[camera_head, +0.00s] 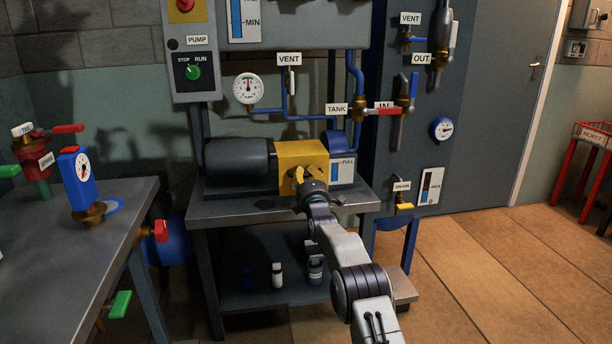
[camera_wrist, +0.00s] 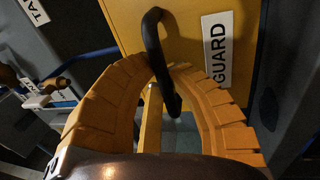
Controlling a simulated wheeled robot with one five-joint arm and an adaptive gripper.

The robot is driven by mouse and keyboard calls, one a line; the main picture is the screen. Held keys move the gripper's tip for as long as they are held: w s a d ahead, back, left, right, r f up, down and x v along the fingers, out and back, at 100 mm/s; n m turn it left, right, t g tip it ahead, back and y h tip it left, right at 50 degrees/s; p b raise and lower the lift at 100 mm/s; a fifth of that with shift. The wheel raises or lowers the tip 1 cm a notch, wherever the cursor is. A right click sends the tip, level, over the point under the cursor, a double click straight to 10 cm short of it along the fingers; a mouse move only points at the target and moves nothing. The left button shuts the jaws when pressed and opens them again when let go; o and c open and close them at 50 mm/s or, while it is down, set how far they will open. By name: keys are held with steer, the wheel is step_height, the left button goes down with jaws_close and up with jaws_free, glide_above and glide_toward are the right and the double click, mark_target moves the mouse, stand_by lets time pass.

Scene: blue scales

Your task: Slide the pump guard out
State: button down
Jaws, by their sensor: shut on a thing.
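The yellow pump guard (camera_head: 292,152) sits on the grey bench, between the dark motor (camera_head: 238,160) on its left and the blue pump part (camera_head: 334,141) on its right. In the wrist view the guard's yellow face (camera_wrist: 190,18) bears a white GUARD label (camera_wrist: 219,48) and a black bar handle (camera_wrist: 153,35). My gripper (camera_head: 299,176) is in front of the guard. Its curved yellow fingers (camera_wrist: 165,74) are shut on the handle, with the bar between their tips. The arm and gripper hide the lower front of the guard in the head view.
The bench top (camera_head: 250,207) has bare room left of my gripper. A PULL sign (camera_head: 343,171) stands right of the guard. Pipes and the red IN valve handle (camera_head: 388,111) are above right. A grey table (camera_head: 60,240) with valves is at left. Small bottles (camera_head: 277,275) stand on the lower shelf.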

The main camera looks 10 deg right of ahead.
steer(key=shift+r, duration=0.1)
steer(key=c, duration=1.1)
jaws_free()
steer(key=shift+s, duration=0.1)
steer(key=shift+s+f, duration=0.4)
steer(key=shift+s, duration=1.5)
steer(key=shift+s+f, duration=0.35)
steer(key=shift+s, duration=1.55)
steer(key=shift+s+f, duration=0.4)
steer(key=shift+s, duration=1.5)
